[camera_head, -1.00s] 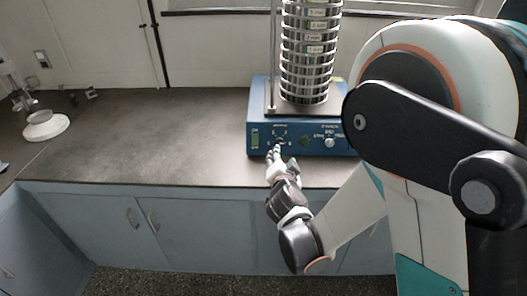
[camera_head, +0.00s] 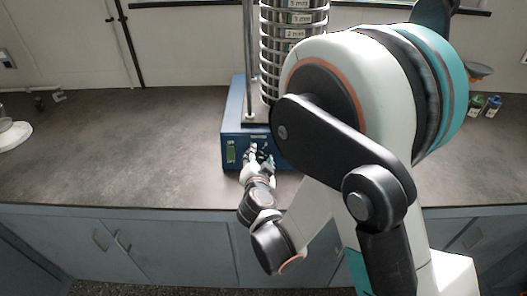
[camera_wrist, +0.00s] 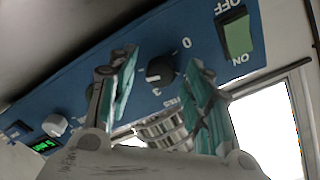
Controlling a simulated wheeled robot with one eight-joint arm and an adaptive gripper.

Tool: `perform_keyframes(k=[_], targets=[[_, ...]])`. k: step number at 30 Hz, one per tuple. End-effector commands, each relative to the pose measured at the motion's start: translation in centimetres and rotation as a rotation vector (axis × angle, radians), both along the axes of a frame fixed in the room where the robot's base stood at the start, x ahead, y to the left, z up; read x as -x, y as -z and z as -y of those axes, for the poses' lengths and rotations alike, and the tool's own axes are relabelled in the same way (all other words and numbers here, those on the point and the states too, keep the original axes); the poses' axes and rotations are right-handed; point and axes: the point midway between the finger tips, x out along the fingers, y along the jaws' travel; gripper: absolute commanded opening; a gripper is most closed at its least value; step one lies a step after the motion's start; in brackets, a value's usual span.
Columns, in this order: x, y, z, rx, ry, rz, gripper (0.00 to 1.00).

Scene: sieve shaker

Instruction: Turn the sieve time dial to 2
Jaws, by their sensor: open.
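The blue sieve shaker (camera_head: 233,128) stands on the bench and carries a stack of steel sieves (camera_head: 293,18). In the wrist view its blue panel (camera_wrist: 75,88) shows a black time dial (camera_wrist: 160,70) with the marks 0 and 3 beside it; its exact pointer setting is unclear. My gripper (camera_head: 258,152) is at the front panel, and its open fingers (camera_wrist: 162,62) stand on either side of the dial. I cannot tell whether they touch it. In the head view the gripper hides the dial.
A green ON/OFF switch (camera_wrist: 238,36) lies beside the dial. A pale knob (camera_wrist: 55,125) and a lit green display (camera_wrist: 45,147) lie on the other side. Small bottles (camera_head: 491,105) stand at the right.

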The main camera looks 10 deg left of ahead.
Motion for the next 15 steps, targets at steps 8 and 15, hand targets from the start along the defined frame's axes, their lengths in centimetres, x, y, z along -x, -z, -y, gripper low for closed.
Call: perform_keyframes(k=[8,15], targets=[[0.23,0.18,-0.23,-0.001,0.0,0.0,0.46],[0.21,0.17,-0.22,-0.001,0.0,0.0,0.23]])
